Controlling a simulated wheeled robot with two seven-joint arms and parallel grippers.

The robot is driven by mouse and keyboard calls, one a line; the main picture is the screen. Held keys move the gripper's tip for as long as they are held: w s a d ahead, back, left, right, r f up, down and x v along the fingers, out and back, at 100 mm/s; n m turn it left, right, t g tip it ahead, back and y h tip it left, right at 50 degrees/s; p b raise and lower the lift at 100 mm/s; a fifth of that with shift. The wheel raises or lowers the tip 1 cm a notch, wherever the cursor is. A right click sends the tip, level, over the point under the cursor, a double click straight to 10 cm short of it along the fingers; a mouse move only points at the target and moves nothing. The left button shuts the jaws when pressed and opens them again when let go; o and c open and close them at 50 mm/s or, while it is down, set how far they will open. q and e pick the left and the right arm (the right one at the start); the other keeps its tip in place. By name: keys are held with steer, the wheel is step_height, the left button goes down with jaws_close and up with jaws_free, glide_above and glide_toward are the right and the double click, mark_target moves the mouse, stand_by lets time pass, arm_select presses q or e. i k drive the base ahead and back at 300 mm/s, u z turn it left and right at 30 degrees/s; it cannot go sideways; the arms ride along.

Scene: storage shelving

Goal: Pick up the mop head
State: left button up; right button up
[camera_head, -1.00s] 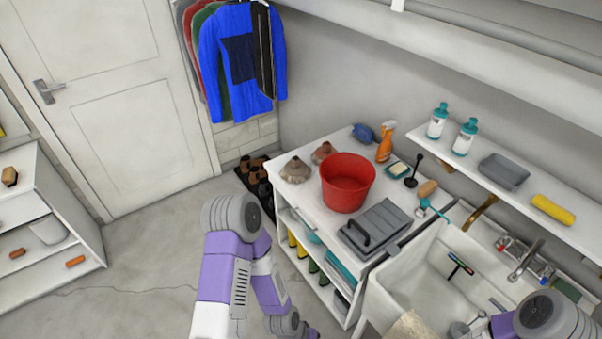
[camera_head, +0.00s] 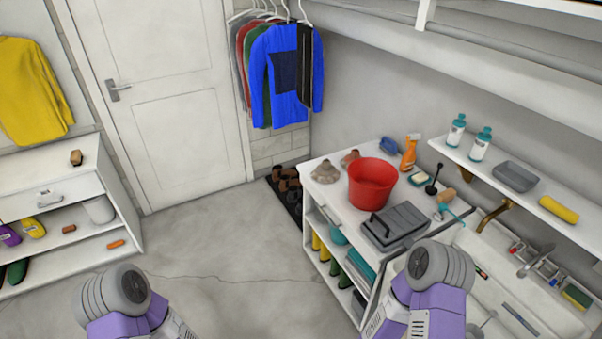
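Two flared, frilly grey-brown pieces that look like mop heads stand on the white countertop near its back left corner. The nearer, larger mop head (camera_head: 325,173) is at the left edge of the top. The smaller, browner mop head (camera_head: 349,158) is just behind it, next to a red bucket (camera_head: 372,184). Both appear to rest on the surface, with nothing holding them. Only purple and grey links of my two arms show at the bottom of the view. Both of my grippers are out of sight.
A grey lidded tray (camera_head: 395,228) lies in front of the bucket. An orange spray bottle (camera_head: 409,152) stands behind it. A sink (camera_head: 500,270) is at the right. A white shoe cabinet (camera_head: 60,190) stands at the left. The concrete floor (camera_head: 220,250) between is clear.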

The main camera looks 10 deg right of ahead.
mark_target(326, 171)
steer(key=u, duration=0.75)
steer(key=i, duration=1.6)
steer(key=z, duration=0.25)
steer(key=i, duration=1.2)
steer(key=z, duration=1.15)
